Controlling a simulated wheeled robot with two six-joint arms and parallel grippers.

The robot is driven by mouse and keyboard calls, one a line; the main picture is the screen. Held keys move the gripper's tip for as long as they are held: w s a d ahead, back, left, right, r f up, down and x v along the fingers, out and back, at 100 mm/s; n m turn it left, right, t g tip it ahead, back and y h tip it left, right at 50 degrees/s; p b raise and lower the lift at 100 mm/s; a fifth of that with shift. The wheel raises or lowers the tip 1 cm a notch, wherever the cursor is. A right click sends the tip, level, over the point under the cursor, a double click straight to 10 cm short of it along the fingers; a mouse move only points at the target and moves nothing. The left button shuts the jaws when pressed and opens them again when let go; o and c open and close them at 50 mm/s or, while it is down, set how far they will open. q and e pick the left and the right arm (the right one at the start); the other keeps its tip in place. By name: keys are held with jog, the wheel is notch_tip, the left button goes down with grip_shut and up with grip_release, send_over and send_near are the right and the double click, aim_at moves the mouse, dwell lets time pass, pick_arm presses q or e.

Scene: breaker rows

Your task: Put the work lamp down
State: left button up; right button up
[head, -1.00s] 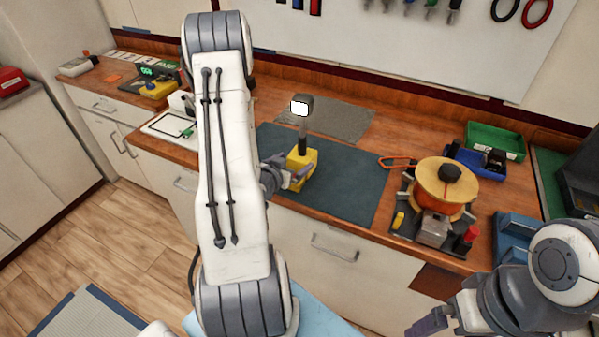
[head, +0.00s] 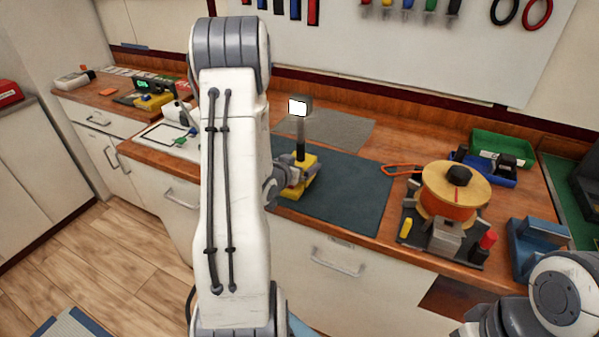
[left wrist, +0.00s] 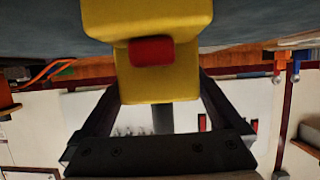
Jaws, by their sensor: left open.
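The work lamp has a yellow base (head: 301,188), a dark grey stem (head: 300,140) and a lit white head (head: 299,106). It stands upright on the dark green mat (head: 350,195), near its left part. My left gripper (head: 290,178) is at the base, and my left arm hides part of the mat. In the left wrist view the yellow base (left wrist: 150,25) with a red button (left wrist: 151,51) lies between the open dark fingers (left wrist: 160,115). Contact with the fingers is hard to tell. My right arm shows at the lower right; its fingers are out of view.
An orange cable spool (head: 447,195) stands on a dark tray right of the mat. Orange-handled pliers (head: 400,170) lie between them. Green (head: 500,147) and blue bins stand behind the spool. A grey mat (head: 335,131) lies behind the lamp. The green mat's right part is clear.

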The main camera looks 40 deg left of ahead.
pick_arm(q)
jog(key=shift+x, duration=1.1)
jog(key=c, duration=1.5)
jog(key=shift+r, duration=0.1)
grip_shut()
